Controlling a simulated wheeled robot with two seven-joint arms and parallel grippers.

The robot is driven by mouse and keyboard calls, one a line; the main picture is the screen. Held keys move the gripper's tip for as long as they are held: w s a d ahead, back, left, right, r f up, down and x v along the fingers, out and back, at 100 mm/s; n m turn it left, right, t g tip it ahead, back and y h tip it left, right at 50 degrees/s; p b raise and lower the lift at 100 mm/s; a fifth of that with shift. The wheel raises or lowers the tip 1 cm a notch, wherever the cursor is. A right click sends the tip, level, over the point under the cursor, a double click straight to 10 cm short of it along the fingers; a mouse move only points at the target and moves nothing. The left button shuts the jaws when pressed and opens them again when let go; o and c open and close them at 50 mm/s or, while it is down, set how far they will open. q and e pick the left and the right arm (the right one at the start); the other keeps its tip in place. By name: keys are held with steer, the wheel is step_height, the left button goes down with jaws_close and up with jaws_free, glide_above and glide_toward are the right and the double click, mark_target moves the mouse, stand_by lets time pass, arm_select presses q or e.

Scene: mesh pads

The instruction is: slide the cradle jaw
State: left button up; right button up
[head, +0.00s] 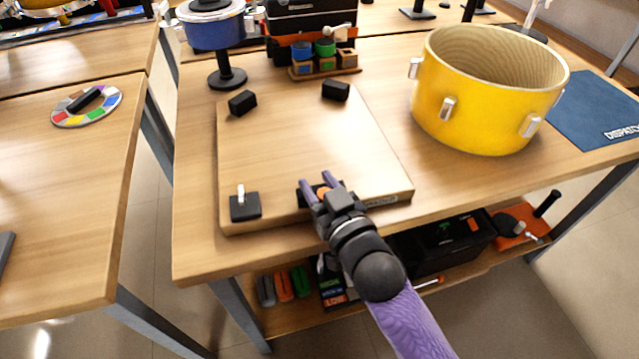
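A wooden board (300,140) on the table carries several black jaw blocks: one at the back left (242,103), one at the back right (336,90) and one at the front left (245,207) with a white upright peg. A further black block with an orange part (306,196) sits at the board's front edge, partly hidden by my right gripper (319,183). The gripper's two purple fingers are apart, over this block, with the orange part showing between them. Contact cannot be made out. My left gripper is out of view.
A large yellow drum (485,95) stands right of the board, beside a blue mat (597,108). A blue pot on a stand (212,30) and a small rack of coloured cups (325,65) stand behind. The board's middle is clear.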

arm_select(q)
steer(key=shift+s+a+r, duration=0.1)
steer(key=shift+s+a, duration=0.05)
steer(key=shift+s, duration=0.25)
arm_select(e)
jaws_close()
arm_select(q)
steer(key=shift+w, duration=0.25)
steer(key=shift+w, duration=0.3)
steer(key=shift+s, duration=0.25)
